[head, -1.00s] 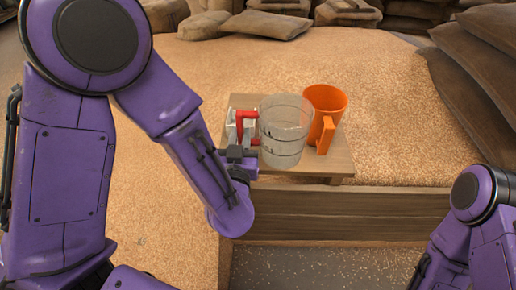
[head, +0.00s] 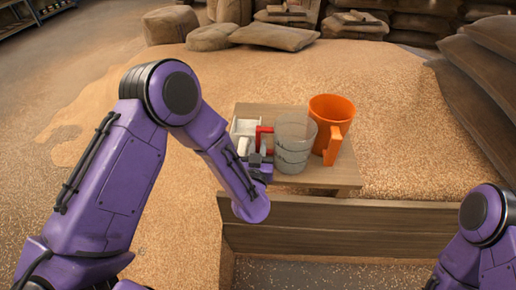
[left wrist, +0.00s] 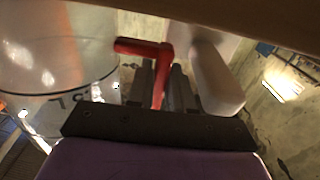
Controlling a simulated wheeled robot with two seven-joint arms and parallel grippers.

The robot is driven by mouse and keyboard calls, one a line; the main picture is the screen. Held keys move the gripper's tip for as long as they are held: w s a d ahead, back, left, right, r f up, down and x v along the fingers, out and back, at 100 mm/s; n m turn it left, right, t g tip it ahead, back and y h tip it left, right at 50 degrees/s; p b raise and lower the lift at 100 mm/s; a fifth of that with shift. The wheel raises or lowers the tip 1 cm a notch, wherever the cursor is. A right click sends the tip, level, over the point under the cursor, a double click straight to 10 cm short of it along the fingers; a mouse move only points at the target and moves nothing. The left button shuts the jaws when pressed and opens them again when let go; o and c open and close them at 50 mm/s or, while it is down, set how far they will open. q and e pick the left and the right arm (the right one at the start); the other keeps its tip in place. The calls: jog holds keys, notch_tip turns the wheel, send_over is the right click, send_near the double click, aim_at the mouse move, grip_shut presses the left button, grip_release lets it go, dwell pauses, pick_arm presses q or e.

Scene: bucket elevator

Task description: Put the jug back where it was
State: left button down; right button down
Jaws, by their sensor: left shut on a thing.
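The clear jug (head: 291,148) with dark marks and a red handle (head: 264,131) is at the small wooden table, left of the orange jug (head: 331,127). It looks upright; I cannot tell whether its base touches the tabletop. My left gripper (head: 258,160) is shut on the red handle. In the left wrist view, the handle (left wrist: 158,62) sits at the dark fingers, with the clear wall of the jug (left wrist: 55,60) to the left. My right arm shows at the right edge, but its gripper is out of view.
The wooden table (head: 330,180) also holds a white tray or box (head: 244,127) close behind my left gripper. A wooden board wall (head: 350,228) runs in front. Grain (head: 410,120) spreads around, with sacks (head: 480,70) at the right and back.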

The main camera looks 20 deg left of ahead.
pick_arm(q)
jog(key=shift+f, duration=0.2)
jog(key=c, duration=1.3)
grip_release()
jog(key=shift+r, duration=0.15)
jog(key=shift+s+r, duration=0.1)
jog(key=shift+s, duration=0.1)
jog(key=b+v, duration=0.1)
jog(key=v, duration=1)
jog(key=shift+s, duration=0.35)
jog(key=shift+d, duration=0.1)
